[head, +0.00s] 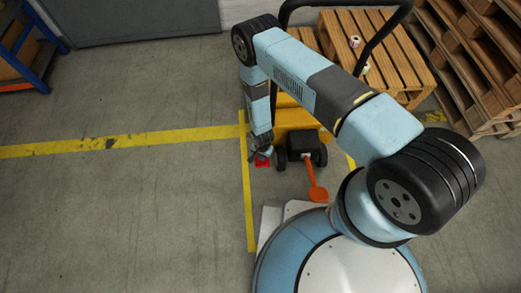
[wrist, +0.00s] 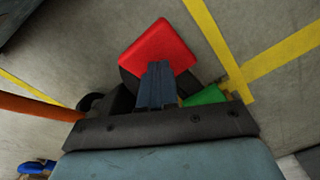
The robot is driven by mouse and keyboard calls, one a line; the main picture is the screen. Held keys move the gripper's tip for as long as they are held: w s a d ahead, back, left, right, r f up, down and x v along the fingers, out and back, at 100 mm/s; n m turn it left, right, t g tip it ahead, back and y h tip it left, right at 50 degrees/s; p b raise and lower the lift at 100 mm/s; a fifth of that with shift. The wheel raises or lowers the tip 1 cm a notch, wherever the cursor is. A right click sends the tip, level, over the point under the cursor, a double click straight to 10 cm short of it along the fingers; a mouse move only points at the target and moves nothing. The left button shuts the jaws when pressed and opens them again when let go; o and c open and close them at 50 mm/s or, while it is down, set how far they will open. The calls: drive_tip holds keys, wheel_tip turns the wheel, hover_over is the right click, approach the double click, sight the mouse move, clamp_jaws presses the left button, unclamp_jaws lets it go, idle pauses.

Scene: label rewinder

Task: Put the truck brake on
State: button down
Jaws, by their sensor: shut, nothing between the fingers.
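The truck (head: 290,118) is yellow with dark wheels and stands in front of the wooden pallet, partly hidden by my arm. A red pedal (head: 262,162) sits low at its left side. In the wrist view the red pedal (wrist: 158,45) is a wide plate just beyond my fingertips. A green pedal (wrist: 207,96) shows beside my fingers, partly hidden by my gripper. My gripper (head: 262,152) points down at the red pedal. Its fingers (wrist: 157,72) are together and empty, overlapping the red plate in view; I cannot tell whether they touch it.
An orange lever (head: 317,190) sticks out from the truck towards my base. A wooden pallet (head: 390,62) carries small rolls, and more pallets (head: 470,60) stand at the right. Yellow floor lines (head: 120,141) mark the area. The floor at the left is clear.

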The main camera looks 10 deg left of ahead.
drive_tip(key=shift+f, duration=1.8)
drive_tip(key=shift+r, duration=4.55)
